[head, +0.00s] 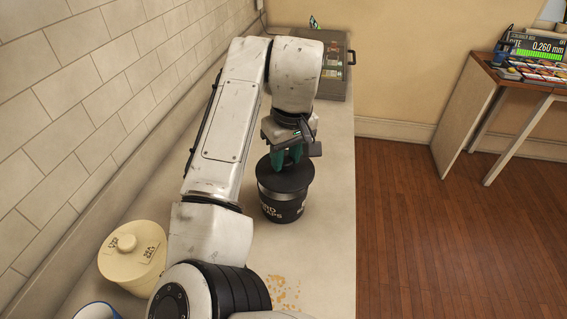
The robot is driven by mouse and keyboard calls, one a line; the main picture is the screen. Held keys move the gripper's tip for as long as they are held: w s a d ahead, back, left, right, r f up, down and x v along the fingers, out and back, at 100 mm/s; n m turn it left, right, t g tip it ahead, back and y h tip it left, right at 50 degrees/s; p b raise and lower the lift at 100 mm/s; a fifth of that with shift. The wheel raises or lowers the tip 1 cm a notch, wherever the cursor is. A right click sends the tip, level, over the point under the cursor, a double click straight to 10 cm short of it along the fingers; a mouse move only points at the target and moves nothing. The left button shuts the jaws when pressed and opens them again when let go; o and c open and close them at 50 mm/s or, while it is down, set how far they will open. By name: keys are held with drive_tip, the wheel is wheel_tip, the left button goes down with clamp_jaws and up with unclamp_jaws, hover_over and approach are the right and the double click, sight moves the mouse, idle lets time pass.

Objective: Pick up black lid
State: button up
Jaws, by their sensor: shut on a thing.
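The black lid (276,180) is on top of a black tub (283,208) with pale lettering and a grey band, standing on the counter. The tub is upright. My gripper (290,161) is right above the lid, with its green fingers pointing down. It is shut on the lid at its top. The exact grip point is partly hidden by the fingers and the wrist. The lid looks seated on the tub or very close to it; I cannot tell if there is a gap.
A cream lidded pot (133,253) stands at the lower left, beside my arm. A blue-rimmed container (97,311) is at the bottom edge. A grey case (335,76) sits at the counter's far end. Orange crumbs (283,290) lie in front. The counter right of the tub is clear.

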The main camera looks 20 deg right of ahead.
drive_tip(key=s+r, duration=0.3)
drive_tip(key=r, duration=0.1)
drive_tip(key=shift+s+a+r, duration=0.1)
drive_tip(key=shift+s+a, duration=0.25)
drive_tip(key=shift+s, duration=0.05)
drive_tip(key=s+a+r, duration=0.1)
drive_tip(key=s+r, duration=0.2)
drive_tip(key=s, duration=0.5)
drive_tip(key=shift+r, duration=0.2)
drive_tip(key=shift+a, duration=0.1)
